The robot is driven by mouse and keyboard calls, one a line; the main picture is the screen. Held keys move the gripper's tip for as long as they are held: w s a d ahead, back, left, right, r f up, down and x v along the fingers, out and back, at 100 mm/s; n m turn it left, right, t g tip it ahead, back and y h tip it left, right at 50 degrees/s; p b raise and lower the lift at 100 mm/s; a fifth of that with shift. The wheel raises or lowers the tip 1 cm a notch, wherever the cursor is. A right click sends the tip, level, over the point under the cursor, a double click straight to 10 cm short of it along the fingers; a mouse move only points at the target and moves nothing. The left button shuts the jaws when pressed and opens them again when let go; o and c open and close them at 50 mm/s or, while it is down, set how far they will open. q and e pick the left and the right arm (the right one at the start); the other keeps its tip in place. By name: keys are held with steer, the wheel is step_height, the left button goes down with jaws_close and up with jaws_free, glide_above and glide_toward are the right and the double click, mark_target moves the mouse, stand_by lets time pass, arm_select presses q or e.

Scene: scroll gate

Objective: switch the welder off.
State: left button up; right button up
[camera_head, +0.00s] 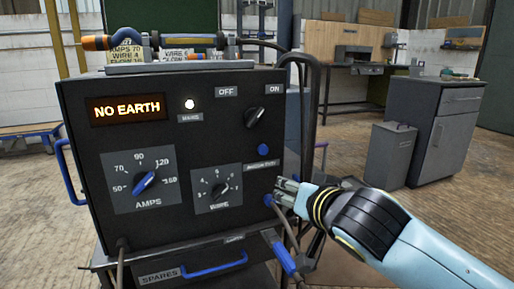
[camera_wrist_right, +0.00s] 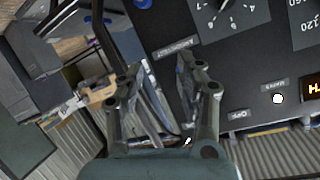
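The welder (camera_head: 170,225) is a black box with a lit orange "NO EARTH" display (camera_head: 126,108) and a lit white lamp (camera_head: 189,104). Its black rotary power switch (camera_head: 256,117) sits at the upper right of the panel, below the OFF and ON labels. The switch's pale mark points up and right, towards ON. My right gripper (camera_head: 284,190) is at the panel's lower right edge, below the switch and beside a blue plug (camera_head: 268,200). In the right wrist view my right gripper (camera_wrist_right: 160,82) has its fingers apart with nothing held. My left gripper is out of view.
The AMPS dial (camera_head: 145,183) and WIRE dial (camera_head: 220,190) are on the same panel. A torch (camera_head: 190,41) lies on top. Cables hang at the right side, close to my gripper. A grey cabinet (camera_head: 432,135) and bin (camera_head: 391,155) stand behind on the right.

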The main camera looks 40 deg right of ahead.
step_height(320, 180, up, 5)
steer(key=a+m+t, duration=0.1)
steer(key=m+t, duration=0.1)
steer(key=t, duration=0.2)
glide_toward(256, 119)
steer(key=b+x, duration=0.1)
steer(key=x, duration=0.7)
steer(key=shift+w+d+f, duration=0.1)
steer(key=shift+w, duration=0.15)
steer(key=shift+w+d, duration=0.1)
steer(key=shift+w, duration=0.35)
jaws_close()
